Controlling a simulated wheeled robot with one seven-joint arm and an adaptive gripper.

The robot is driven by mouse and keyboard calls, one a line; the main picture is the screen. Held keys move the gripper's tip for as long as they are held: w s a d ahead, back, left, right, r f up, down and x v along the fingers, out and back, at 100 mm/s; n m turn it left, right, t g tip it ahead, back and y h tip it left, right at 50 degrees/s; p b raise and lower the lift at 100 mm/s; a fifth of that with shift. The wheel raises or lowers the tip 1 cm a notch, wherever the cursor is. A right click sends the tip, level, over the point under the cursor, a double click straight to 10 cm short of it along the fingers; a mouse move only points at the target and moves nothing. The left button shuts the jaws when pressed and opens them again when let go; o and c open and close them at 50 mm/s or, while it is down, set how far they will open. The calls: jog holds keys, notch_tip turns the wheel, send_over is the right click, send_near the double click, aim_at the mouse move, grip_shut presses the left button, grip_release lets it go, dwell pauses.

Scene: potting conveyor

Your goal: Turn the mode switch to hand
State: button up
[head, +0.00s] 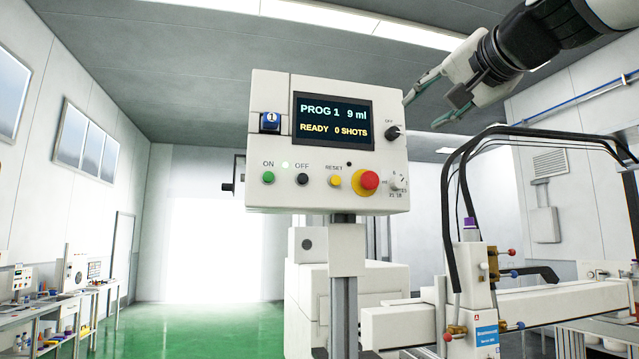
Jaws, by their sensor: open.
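The control panel (327,142) is a white box on a grey post in the middle of the head view. A black rotary knob (392,133) is at its right side, with a small "OFF" label above it. Other labels around this knob cannot be read, so its position is unclear. My gripper (421,110) reaches in from the upper right. Its greenish fingers are spread and empty, apart from the knob, to its right and slightly above in the picture.
The panel also has a display (333,121), a blue "1" block (270,122), a green button (268,178), a yellow reset button (335,181), a red emergency button (369,181) and a small dial (397,182). Black hoses (452,200) arch over the machine at right.

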aim_at(394, 133)
jog(key=w+p, duration=0.1)
jog(key=w, duration=0.3)
jog(key=w+a+p, duration=0.1)
jog(key=w, duration=0.2)
jog(key=w+a+p, duration=0.1)
jog(key=w, duration=0.3)
jog(key=shift+w+a, duration=0.15)
jog(key=shift+w, duration=0.15)
grip_shut()
